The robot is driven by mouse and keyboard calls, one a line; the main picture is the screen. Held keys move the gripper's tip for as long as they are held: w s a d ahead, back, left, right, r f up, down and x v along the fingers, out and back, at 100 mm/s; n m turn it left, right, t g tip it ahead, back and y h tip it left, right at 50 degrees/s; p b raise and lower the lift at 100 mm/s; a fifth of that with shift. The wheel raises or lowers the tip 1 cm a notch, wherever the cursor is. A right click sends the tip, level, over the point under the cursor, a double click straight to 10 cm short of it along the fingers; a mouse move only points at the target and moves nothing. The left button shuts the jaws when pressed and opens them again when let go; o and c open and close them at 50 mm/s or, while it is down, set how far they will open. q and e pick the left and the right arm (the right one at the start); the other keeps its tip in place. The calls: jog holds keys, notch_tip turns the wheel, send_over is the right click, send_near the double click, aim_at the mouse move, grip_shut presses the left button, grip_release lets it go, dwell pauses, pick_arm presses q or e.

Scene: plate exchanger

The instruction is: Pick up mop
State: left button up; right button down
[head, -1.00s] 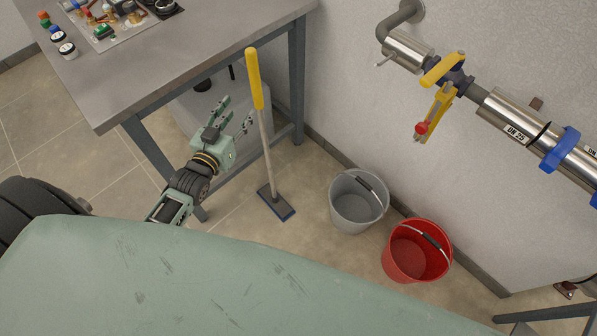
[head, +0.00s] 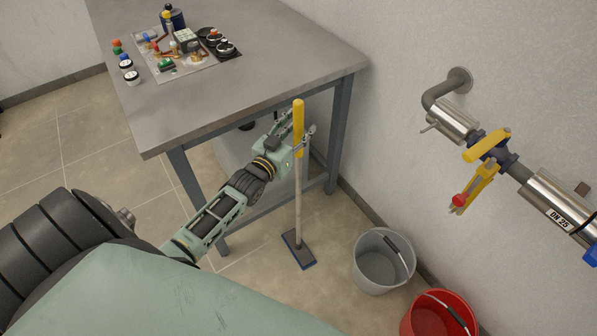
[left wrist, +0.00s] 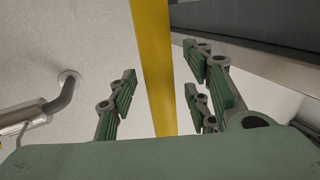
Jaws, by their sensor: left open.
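The mop (head: 298,200) stands upright on the floor beside the table, with a yellow grip at the top, a pale shaft and a flat dark head with a blue edge. My left gripper (head: 297,132) is open at the yellow grip, with fingers on both sides of it. In the left wrist view the yellow grip (left wrist: 153,65) runs between the open fingers (left wrist: 160,100), with gaps visible on both sides. My right gripper is not in view.
A grey metal table (head: 250,75) with small parts on it stands behind the gripper. A grey bucket (head: 375,275) and a red bucket (head: 425,322) stand to the right of the mop. A pipe with a yellow-handled valve (head: 487,147) runs along the wall.

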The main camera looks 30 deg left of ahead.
pick_arm(q)
jog(key=shift+c, duration=0.6)
grip_shut()
jog(key=shift+r, duration=0.15)
jog(key=shift+w+r, duration=0.1)
jog(key=shift+r, duration=0.05)
